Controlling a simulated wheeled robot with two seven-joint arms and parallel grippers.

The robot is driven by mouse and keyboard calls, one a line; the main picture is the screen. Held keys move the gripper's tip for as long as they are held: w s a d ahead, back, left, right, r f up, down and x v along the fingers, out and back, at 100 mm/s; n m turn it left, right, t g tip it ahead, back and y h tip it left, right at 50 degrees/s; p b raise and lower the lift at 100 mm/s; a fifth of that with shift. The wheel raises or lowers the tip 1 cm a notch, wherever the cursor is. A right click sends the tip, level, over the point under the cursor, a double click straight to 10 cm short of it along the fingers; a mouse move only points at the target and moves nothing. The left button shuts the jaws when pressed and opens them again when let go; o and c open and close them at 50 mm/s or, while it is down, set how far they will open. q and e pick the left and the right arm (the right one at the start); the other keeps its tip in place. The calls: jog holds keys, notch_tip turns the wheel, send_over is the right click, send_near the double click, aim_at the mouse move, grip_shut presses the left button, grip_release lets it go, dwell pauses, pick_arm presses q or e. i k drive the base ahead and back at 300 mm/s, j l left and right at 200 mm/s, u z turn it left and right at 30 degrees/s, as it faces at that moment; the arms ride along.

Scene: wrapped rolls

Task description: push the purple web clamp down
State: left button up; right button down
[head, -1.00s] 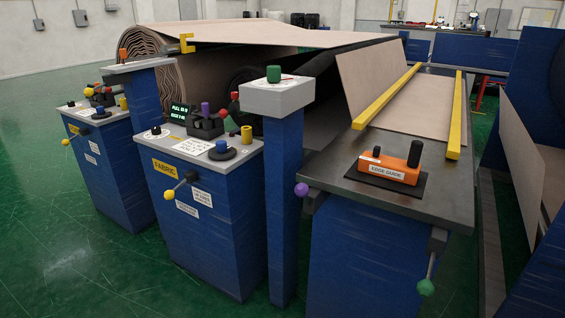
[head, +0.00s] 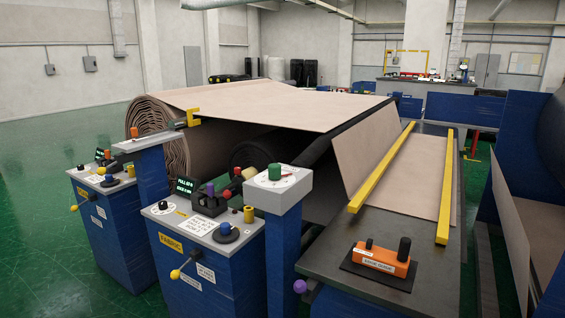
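Two purple parts show in the head view, and no readable label tells which is the web clamp. One is a purple ball knob (head: 299,286) at the left edge of the dark-topped table, low in the picture; the lever or shaft behind it is mostly hidden. The other is a small purple knob (head: 210,189) standing on the black block of the middle blue console (head: 205,262). Neither of my grippers is in view, and nothing touches either knob.
A grey-topped blue post (head: 284,250) with a green knob (head: 274,171) stands between console and table. An orange edge guide block (head: 382,258) and yellow bars (head: 381,168) lie on the table. A large beige fabric roll (head: 152,143) is behind. Green floor (head: 35,210) is clear at left.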

aim_at(299, 286)
jog(key=i+u, duration=0.3)
jog(key=i, duration=0.2)
jog(key=i+l+u, duration=0.1)
jog(key=i+u, duration=0.2)
jog(key=i, duration=0.15)
